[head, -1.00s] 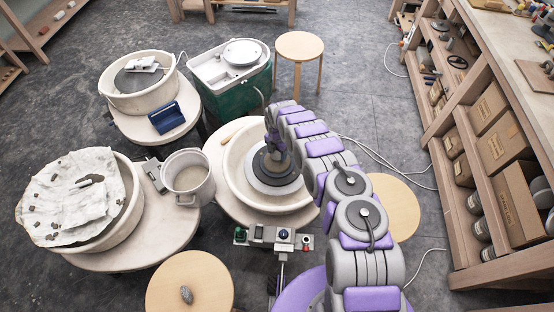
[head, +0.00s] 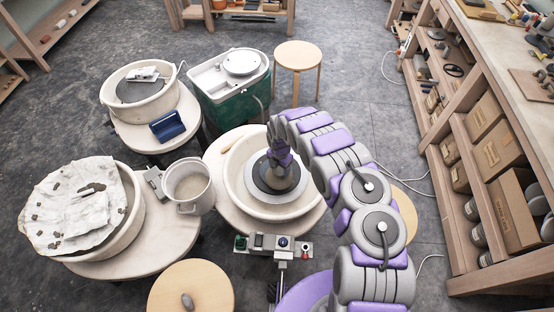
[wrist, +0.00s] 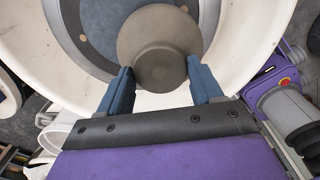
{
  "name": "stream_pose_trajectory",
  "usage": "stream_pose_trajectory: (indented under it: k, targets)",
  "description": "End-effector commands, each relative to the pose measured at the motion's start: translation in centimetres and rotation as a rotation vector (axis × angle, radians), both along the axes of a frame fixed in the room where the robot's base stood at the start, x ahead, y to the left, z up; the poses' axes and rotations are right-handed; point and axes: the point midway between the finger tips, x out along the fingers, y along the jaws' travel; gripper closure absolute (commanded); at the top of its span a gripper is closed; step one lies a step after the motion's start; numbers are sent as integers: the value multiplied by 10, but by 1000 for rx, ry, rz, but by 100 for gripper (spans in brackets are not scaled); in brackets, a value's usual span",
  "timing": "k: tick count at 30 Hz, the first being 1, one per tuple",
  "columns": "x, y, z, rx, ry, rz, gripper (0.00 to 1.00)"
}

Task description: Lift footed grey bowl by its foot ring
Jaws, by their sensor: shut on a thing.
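The footed grey bowl (wrist: 157,48) is upside down in the wrist view, with its round foot ring (wrist: 156,66) facing the camera. My gripper (wrist: 161,64) has its two blue fingers on either side of the foot ring, shut on it. In the head view my gripper (head: 279,153) points down over the potter's wheel, with the bowl (head: 272,178) under it, partly hidden by the gripper. The wheel head (head: 295,183) lies below, inside a cream splash pan (head: 236,186). I cannot tell how large any gap between bowl and wheel head is.
A white bucket (head: 188,186) stands left of the splash pan. A second wheel with a cloth-covered basin (head: 80,205) is further left. Round stools (head: 298,56) stand behind and in front. A wooden shelf unit (head: 465,150) runs along the right.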

Motion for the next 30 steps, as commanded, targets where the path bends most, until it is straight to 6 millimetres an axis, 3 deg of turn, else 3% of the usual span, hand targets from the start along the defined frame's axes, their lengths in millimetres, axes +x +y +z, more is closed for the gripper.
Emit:
stream_pose_trajectory:
  k: [12,18,30]
  targets:
    - [-68,-22,11,-2,1,0,100]
    - [-89,-28,12,1,1,-1,100]
    - [-97,-30,10,2,-5,0,100]
